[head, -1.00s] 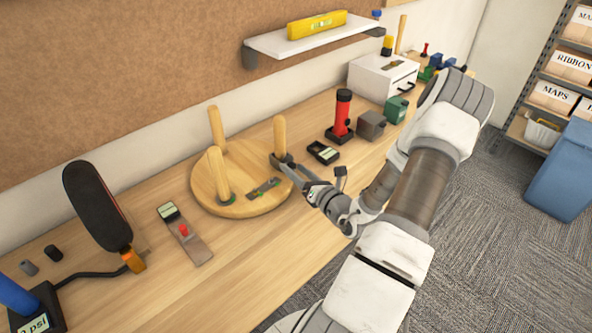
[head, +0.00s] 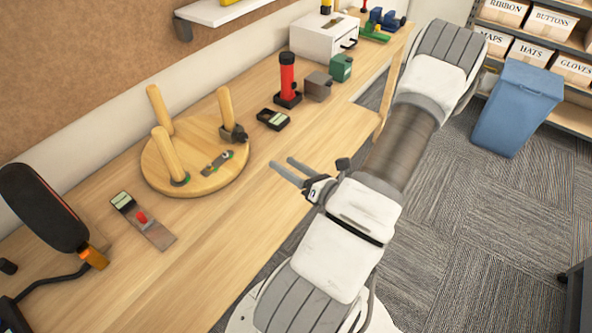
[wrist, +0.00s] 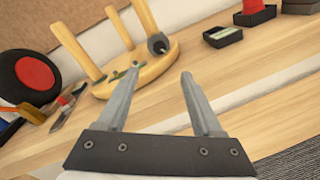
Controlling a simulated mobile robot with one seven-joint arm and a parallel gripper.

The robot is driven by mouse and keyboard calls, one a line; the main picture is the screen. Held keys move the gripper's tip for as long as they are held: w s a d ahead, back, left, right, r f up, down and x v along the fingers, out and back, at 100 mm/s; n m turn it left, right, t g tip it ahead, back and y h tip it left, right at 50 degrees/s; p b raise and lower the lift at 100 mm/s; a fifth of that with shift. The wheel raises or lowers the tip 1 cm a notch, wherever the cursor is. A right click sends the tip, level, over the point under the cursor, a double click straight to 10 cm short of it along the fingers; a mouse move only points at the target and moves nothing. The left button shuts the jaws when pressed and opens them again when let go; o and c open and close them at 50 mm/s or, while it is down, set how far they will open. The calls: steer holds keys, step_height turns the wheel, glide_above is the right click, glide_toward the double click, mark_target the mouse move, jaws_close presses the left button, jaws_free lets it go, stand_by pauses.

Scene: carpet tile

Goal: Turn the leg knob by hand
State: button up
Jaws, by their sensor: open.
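A round wooden stool seat (head: 203,140) lies on the workbench with three wooden legs standing up from it. The dark knob (head: 235,133) sits at the foot of the right-hand leg (head: 226,106). It also shows in the wrist view (wrist: 157,44), beyond my fingers. My gripper (head: 283,165) is open and empty, to the right of and in front of the seat, clear of the knob. In the wrist view its two fingers (wrist: 160,73) are apart with bench behind them. A small metal piece with a green spot (head: 217,163) lies on the seat.
A black box (head: 273,119), a red torch-like thing (head: 287,78) and a grey block (head: 318,86) stand behind the seat. A metal plate with a red knob (head: 142,220) lies to its left. The bench front is clear. A blue bin (head: 515,108) stands on the carpet.

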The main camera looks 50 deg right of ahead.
steer(key=shift+s, duration=1.35)
steer(key=shift+a+r, duration=0.1)
steer(key=shift+a, duration=0.05)
